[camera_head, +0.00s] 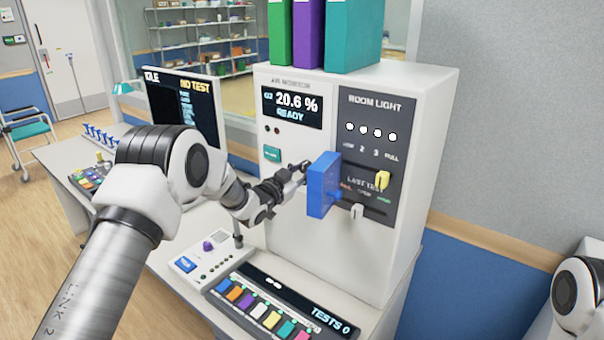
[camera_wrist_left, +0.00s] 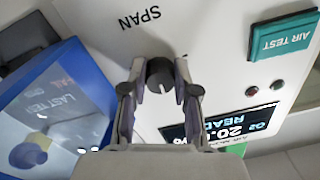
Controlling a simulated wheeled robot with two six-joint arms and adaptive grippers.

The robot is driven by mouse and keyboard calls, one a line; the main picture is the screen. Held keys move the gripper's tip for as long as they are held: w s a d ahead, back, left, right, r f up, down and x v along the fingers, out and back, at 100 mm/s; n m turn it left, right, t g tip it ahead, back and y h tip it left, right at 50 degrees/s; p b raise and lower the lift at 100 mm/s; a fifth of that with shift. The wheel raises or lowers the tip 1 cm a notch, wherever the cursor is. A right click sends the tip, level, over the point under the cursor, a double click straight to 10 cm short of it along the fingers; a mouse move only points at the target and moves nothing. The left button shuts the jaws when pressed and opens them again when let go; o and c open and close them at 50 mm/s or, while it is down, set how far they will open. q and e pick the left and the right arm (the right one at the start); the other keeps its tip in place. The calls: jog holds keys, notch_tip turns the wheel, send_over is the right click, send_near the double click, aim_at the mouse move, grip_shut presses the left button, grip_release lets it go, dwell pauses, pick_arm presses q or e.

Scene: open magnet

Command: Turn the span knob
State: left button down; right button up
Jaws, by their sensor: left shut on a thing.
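The span knob (camera_wrist_left: 160,75) is a small dark round knob with a light pointer line on the white cabinet front, beside the printed word SPAN in the left wrist view. The fingers of my left gripper (camera_wrist_left: 160,88) stand on either side of it and are shut on it. In the head view my left gripper (camera_head: 300,172) reaches the white cabinet (camera_head: 295,240), left of a blue box. The knob is hidden there by the fingers and the box. My right gripper is out of view; only part of my right arm shows at the lower right.
A green AIR TEST button (camera_head: 271,153) and a display (camera_head: 292,106) reading 20.6 % READY are nearby. Coloured keys (camera_head: 260,310) lie below.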

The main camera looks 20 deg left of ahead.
pick_arm(q)
jog(key=m+b, duration=0.1)
jog(key=b, duration=0.1)
jog(key=m+b, duration=0.2)
jog(key=b, duration=0.1)
jog(key=shift+a+f+m, duration=0.1)
jog(key=shift+f+m, duration=0.1)
jog(key=shift+m, duration=0.1)
jog(key=shift+r+m+b, duration=0.2)
jog(key=shift+m+b, duration=0.9)
jog(key=shift+b, duration=0.3)
jog(key=c, duration=0.9)
grip_release()
jog(key=shift+o, duration=0.2)
jog(key=v, duration=1.2)
